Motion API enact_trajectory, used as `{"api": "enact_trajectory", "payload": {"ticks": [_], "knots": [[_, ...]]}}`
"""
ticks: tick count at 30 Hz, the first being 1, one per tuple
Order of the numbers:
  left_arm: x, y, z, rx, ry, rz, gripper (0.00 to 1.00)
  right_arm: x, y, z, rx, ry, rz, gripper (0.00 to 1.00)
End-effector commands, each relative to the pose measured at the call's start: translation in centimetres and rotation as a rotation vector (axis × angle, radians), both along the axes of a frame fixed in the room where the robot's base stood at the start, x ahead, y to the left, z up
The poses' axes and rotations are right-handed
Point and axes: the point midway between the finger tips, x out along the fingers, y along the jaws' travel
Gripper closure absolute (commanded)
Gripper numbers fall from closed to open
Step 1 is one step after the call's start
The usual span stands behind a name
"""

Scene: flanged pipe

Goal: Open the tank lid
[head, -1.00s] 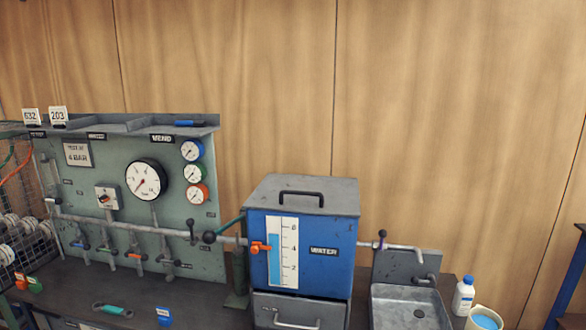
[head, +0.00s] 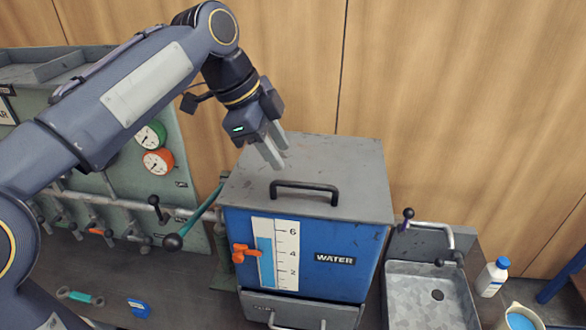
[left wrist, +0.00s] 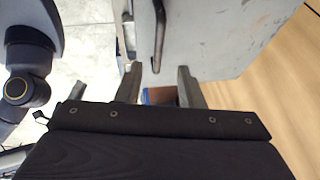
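The blue tank (head: 340,255), labelled WATER, has a flat grey lid (head: 350,160) that lies shut on top. A black bar handle (head: 305,187) runs along the lid near its front edge. My left gripper (head: 281,158) hangs above the lid, behind and left of the handle, open and empty. In the left wrist view, the fingers (left wrist: 159,72) are spread apart, with the handle (left wrist: 159,36) and part of the lid (left wrist: 210,35) beyond their tips. I see no contact with the handle. My right gripper is in neither view.
A level gauge (head: 275,255) with an orange valve (head: 243,253) is on the tank front. A teal lever (head: 195,222) stands close on the left. A grey sink (head: 430,290), a white bottle (head: 492,277) and a cup (head: 520,320) are on the right. A wooden wall is behind.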

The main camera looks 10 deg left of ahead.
Motion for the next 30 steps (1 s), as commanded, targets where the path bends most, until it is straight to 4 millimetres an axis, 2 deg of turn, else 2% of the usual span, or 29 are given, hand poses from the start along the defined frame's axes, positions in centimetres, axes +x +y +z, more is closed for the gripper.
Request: {"api": "enact_trajectory", "payload": {"ticks": [12,18,25,30], "knots": [[1.1,-2.4,-5.5,0.002,0.001,-0.003,0.66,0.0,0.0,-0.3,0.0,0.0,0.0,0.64],[1.3,-2.8,-6.6,0.001,-0.001,0.0,0.66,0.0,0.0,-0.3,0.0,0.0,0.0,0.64],[1.3,-2.8,-6.6,0.001,-0.002,0.0,0.66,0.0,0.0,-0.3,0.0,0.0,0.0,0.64],[1.3,-2.8,-6.6,0.001,-0.002,0.001,0.88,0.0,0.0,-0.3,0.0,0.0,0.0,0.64]]}}
